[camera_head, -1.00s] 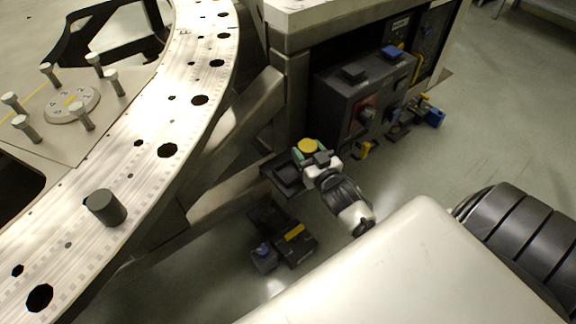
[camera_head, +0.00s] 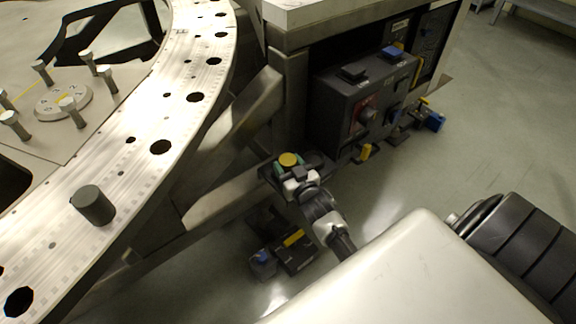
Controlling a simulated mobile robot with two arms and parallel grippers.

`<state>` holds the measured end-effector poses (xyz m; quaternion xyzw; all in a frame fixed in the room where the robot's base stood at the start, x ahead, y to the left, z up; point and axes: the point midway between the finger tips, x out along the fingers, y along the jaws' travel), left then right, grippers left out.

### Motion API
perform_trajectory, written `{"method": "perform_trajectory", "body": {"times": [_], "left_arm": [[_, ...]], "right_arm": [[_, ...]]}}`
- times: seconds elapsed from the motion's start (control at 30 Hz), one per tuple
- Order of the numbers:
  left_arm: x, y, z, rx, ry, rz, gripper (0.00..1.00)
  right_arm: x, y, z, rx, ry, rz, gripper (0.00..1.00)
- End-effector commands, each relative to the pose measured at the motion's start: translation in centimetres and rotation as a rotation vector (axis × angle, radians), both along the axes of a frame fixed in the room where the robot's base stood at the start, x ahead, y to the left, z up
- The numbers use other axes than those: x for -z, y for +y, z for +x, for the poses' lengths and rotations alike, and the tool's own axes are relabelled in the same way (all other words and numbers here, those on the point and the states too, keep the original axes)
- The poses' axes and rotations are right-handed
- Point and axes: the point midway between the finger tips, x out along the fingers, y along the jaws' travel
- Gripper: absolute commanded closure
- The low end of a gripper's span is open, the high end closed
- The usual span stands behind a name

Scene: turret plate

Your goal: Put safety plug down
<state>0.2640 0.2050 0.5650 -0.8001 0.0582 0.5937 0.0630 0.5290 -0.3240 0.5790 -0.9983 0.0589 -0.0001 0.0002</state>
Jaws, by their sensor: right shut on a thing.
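The safety plug (camera_head: 289,159) shows as a yellow round cap with a green body beneath it. My right gripper (camera_head: 291,173) is shut on it, with the arm reaching in from the lower right. The plug is over a small dark ledge (camera_head: 269,175) at the side of the grey frame below the ring plate. The gripper hides the plug's lower part, so I cannot tell whether it touches the ledge. My left gripper is not in view.
A dark control box (camera_head: 352,108) with a red switch stands just behind and right. The large metal ring plate (camera_head: 140,180) with a dark cylinder (camera_head: 93,205) is at left. Black, blue and yellow fittings (camera_head: 293,250) lie below. Open floor (camera_head: 480,140) is at right.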

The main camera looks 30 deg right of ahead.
Motion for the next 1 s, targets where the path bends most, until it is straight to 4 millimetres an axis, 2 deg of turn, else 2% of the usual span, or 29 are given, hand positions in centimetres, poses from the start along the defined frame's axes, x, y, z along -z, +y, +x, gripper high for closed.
{"method": "perform_trajectory", "body": {"times": [0.2,0.23,0.4,0.77,1.0], "left_arm": [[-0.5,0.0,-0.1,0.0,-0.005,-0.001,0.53],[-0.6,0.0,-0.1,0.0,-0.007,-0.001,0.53],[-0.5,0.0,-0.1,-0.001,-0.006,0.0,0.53],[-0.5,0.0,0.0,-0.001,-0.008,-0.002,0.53],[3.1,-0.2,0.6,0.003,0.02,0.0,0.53]], "right_arm": [[0.2,0.0,0.0,0.0,-0.001,-0.001,0.76],[0.2,0.0,0.0,0.0,0.0,-0.001,0.46],[0.2,0.0,0.0,0.0,0.0,-0.001,0.23],[-0.1,0.0,-0.2,0.0,0.001,0.0,0.23],[-0.1,0.6,-4.9,0.0,0.005,0.001,0.23]]}}
